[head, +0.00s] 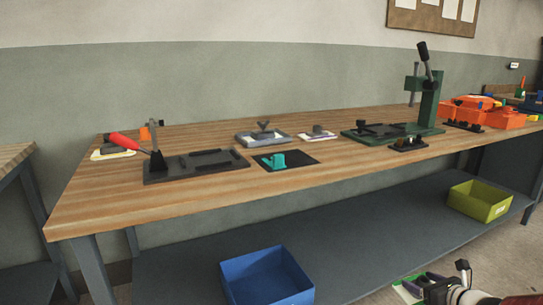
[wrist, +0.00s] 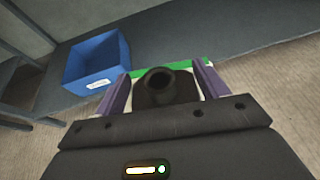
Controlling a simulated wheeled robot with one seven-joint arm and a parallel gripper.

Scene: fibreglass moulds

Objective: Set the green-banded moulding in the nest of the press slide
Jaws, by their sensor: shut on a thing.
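My gripper (head: 428,285) is low at the bottom right of the head view, in front of the bench. Its two purple fingers (wrist: 165,84) are shut on the green-banded moulding (wrist: 197,66) in the wrist view. The moulding shows a dark round hollow boss between the fingers, a pale body and a green band along its far edge. The green press (head: 430,100) stands at the right of the bench, with its black lever raised. A dark slide (head: 380,130) lies on its green base, apart from my gripper; the nest is too small to make out clearly.
A dark fixture (head: 195,165) with a red-handled clamp stands at the bench's left. A teal block (head: 278,160) sits on a black mat. Orange bins (head: 490,115) stand right of the press. A blue bin (head: 265,278) and a green bin (head: 480,202) are on the lower shelf.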

